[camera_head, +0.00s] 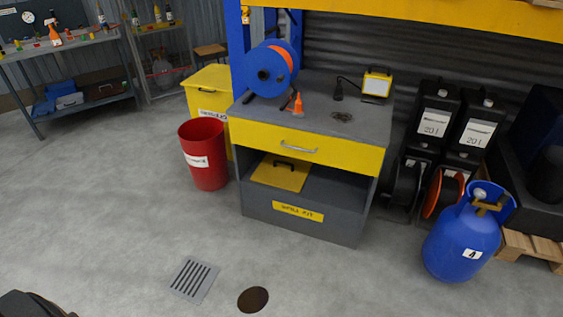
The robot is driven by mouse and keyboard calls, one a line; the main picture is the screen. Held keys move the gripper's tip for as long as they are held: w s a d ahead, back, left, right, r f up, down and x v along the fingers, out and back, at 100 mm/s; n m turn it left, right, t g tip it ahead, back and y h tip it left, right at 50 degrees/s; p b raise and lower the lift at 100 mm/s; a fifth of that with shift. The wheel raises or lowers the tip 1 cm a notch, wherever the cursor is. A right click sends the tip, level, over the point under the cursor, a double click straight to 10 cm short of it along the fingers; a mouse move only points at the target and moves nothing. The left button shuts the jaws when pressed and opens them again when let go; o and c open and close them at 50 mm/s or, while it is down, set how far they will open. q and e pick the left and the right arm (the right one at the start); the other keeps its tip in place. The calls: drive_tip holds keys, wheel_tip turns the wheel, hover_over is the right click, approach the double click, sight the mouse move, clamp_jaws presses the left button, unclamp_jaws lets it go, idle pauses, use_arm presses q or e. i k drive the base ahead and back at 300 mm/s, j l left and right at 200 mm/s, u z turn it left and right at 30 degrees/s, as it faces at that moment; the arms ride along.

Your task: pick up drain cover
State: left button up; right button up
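The drain cover (194,279) is a flat grey rectangular plate with several dark slots. It lies on the concrete floor at the lower middle-left of the head view, slightly turned. Just to its right is a dark brown round drain opening or disc (253,299) in the floor; I cannot tell how deep it is. The cover lies beside this circle, apart from it. Neither gripper's fingers show. A dark rounded shape at the bottom left corner may be part of my own body.
A grey and yellow workbench (300,201) stands behind the cover. A red bin (206,172) and yellow container (212,78) are left of it. A blue gas cylinder (465,243) and black canisters (435,113) stand right. The floor around the cover is clear.

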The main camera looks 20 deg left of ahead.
sight(279, 171)
drive_tip(key=i+j, duration=0.15)
drive_tip(key=j, duration=0.3)
drive_tip(key=i+j+z, duration=0.1)
drive_tip(key=j, duration=0.3)
drive_tip(key=i+j+z, duration=0.1)
drive_tip(key=j, duration=0.35)
drive_tip(key=i+j, duration=0.25)
drive_tip(key=j, duration=0.2)
drive_tip(key=i+j+z, duration=0.1)
drive_tip(key=j, duration=0.35)
drive_tip(key=i+j, duration=0.15)
drive_tip(key=j, duration=0.35)
drive_tip(key=z, duration=0.05)
